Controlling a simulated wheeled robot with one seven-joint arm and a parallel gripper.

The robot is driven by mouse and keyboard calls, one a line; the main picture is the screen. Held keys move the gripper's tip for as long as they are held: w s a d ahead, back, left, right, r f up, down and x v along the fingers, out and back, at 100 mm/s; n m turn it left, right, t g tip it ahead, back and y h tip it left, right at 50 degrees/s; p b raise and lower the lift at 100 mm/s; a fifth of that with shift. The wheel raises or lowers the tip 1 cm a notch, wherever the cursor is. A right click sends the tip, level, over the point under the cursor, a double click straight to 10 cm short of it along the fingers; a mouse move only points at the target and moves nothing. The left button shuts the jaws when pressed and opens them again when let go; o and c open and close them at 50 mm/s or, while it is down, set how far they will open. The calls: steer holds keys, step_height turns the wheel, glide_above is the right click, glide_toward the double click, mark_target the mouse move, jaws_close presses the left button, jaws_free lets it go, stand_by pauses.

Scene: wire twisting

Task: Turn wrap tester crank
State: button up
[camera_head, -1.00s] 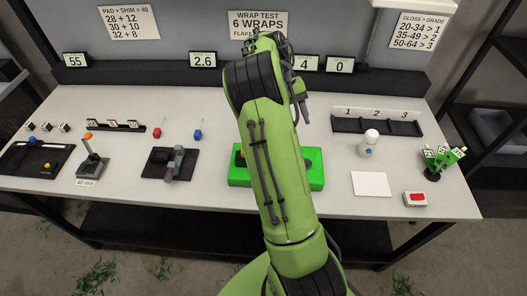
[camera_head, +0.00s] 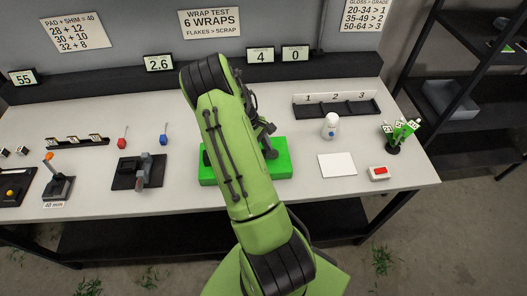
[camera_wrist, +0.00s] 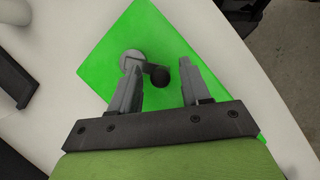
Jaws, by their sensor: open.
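The wrap tester has a bright green base (camera_head: 282,171), which sits mid-table and is partly hidden behind my arm. In the wrist view the green base (camera_wrist: 150,25) fills the middle. On it are a grey round hub (camera_wrist: 131,60) and a short dark crank arm ending in a dark round knob (camera_wrist: 159,76). My gripper (camera_wrist: 159,56) is open. The left finger overlaps the hub in the picture. In the head view my gripper is mostly hidden by my arm.
A white bottle (camera_head: 331,126), a white pad (camera_head: 337,165) and a red-button box (camera_head: 379,173) stand right of the base. A black clamp-like device (camera_head: 138,171) stands left. Display cards (camera_head: 261,55) reading 4 and 0 stand behind. Bare table separates these.

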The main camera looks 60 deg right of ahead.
steer(key=shift+s+f, duration=0.2)
steer(key=shift+f, duration=0.35)
jaws_close()
steer(key=m, duration=0.1)
steer(key=w+m+y+b, duration=0.1)
steer(key=m, duration=0.1)
steer(key=d+m+b, duration=0.1)
steer(key=shift+w+m+y, duration=0.3)
steer(key=m, duration=0.1)
steer(key=w+m+y+b, duration=0.1)
steer(key=m, duration=0.1)
steer(key=shift+d+m+t, duration=0.3)
steer(key=shift+d+t, duration=0.1)
steer(key=m, duration=0.1)
steer(key=d+m+y, duration=0.1)
steer(key=m, duration=0.1)
steer(key=m+t, duration=0.1)
steer(key=shift+w+d+y+b, duration=0.25)
steer(key=shift+w+y+b, duration=0.05)
steer(key=shift+d+m+t+y, duration=0.15)
steer(key=shift+d+m+t, duration=0.15)
steer(key=shift+m, duration=0.55)
steer(key=shift+d+m+t+y, duration=0.2)
steer(key=shift+m+t, duration=0.1)
steer(key=shift+m, duration=0.55)
